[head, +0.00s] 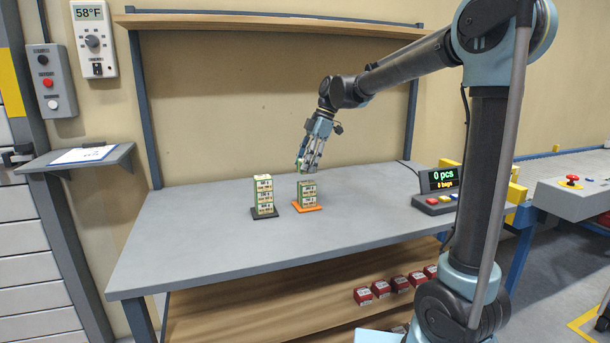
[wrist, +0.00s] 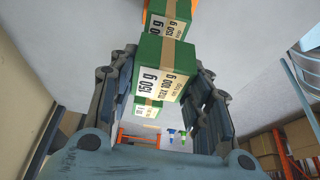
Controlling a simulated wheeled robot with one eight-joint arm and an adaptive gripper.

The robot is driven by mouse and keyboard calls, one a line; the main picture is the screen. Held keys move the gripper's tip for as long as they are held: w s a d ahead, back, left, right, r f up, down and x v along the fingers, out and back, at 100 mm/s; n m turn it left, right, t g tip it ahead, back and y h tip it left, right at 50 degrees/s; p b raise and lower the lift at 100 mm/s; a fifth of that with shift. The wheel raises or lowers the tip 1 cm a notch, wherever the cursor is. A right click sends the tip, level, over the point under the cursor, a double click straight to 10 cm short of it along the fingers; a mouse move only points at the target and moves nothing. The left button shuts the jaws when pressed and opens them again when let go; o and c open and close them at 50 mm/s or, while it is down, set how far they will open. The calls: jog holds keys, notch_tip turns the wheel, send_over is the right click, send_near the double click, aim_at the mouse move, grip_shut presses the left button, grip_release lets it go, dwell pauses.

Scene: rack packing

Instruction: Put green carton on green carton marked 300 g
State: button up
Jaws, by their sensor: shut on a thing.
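In the wrist view, my gripper (wrist: 165,92) is shut on a green carton (wrist: 150,52) with a brown tape strip, its white labels reading 150 g and max. 100 g. Another green carton (wrist: 168,10) with a 150 g label shows past it at the top, and a smaller green one (wrist: 147,107) shows below. In the head view, my gripper (head: 307,168) points down just above a stack of green cartons (head: 307,192) on an orange mat. A second stack of green cartons (head: 264,197) stands to its left on a dark mat. No 300 g mark is readable.
The grey table (head: 190,240) is mostly clear around both stacks. A display reading 0 pcs (head: 441,180) stands at the right. Several red boxes (head: 380,289) sit on the lower shelf. A wooden shelf (head: 260,24) runs above the table.

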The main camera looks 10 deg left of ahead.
jog(key=shift+f, duration=2)
jog(key=o, duration=1.2)
jog(key=shift+c, duration=0.2)
